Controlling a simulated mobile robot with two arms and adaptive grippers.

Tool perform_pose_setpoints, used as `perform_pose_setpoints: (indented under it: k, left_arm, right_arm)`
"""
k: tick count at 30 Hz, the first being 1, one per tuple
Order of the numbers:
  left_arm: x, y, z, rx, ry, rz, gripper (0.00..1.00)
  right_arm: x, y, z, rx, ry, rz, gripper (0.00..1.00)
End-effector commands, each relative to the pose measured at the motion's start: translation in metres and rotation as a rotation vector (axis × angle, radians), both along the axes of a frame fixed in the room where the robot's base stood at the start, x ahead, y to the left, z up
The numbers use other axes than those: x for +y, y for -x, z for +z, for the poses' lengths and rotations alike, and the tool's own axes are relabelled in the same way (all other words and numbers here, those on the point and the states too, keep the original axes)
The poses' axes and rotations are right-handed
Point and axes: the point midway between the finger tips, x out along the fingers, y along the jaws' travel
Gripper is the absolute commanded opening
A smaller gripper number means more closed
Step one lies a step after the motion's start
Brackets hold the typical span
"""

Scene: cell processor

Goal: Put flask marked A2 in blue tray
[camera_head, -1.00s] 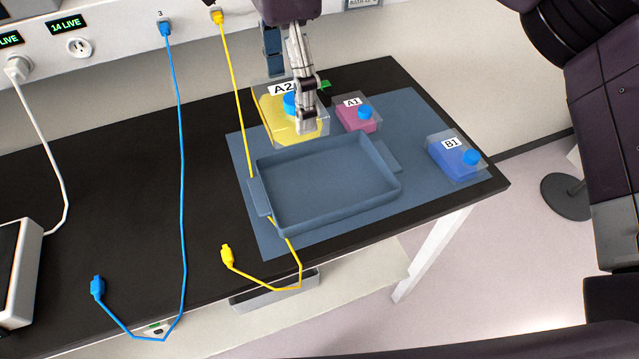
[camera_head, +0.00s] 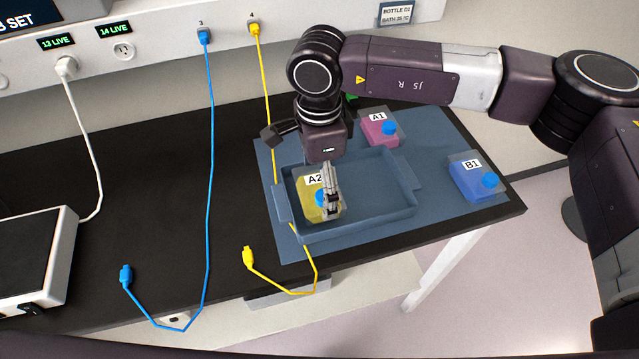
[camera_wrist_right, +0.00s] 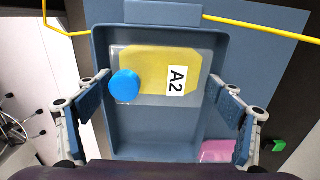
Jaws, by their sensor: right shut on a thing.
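The flask marked A2 (camera_head: 311,209), clear with yellow content and a blue cap, is within the left part of the blue tray (camera_head: 378,196). My right gripper (camera_head: 331,210) is shut on the flask, with its fingers at the flask's two sides. In the right wrist view the flask (camera_wrist_right: 148,62) lies over the tray floor (camera_wrist_right: 155,140), label upward, inside the walls. I cannot tell whether its base touches the floor. My left gripper is not in view.
Pink flask A1 (camera_head: 380,132) stands behind the tray and blue flask B1 (camera_head: 470,182) to its right, both on the blue mat (camera_head: 425,135). A yellow cable (camera_head: 270,120) runs past the tray's left end. The blue cable (camera_head: 210,150) lies farther left.

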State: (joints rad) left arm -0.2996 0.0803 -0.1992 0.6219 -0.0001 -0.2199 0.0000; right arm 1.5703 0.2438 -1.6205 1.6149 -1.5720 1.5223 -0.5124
Motion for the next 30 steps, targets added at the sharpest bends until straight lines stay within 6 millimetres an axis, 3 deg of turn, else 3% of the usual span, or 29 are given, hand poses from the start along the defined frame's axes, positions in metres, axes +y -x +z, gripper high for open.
perform_pose_setpoints:
  k: [4, 14, 15, 18, 30]
  left_arm:
    - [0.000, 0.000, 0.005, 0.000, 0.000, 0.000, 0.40]
    - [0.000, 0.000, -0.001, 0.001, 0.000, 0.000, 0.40]
    - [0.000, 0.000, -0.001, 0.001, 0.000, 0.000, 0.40]
    - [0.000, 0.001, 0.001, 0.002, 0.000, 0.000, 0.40]
    - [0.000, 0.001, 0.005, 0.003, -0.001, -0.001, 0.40]
  right_arm:
    - [0.000, 0.000, -0.015, 0.000, 0.000, 0.000, 0.42]
    - [0.000, 0.000, -0.020, -0.001, 0.000, 0.001, 0.42]
    - [0.000, 0.000, -0.019, -0.001, 0.000, 0.001, 0.87]
    - [0.000, 0.000, -0.018, 0.000, 0.000, 0.001, 0.98]
    - [0.000, 0.000, -0.014, 0.000, 0.000, 0.000, 1.00]
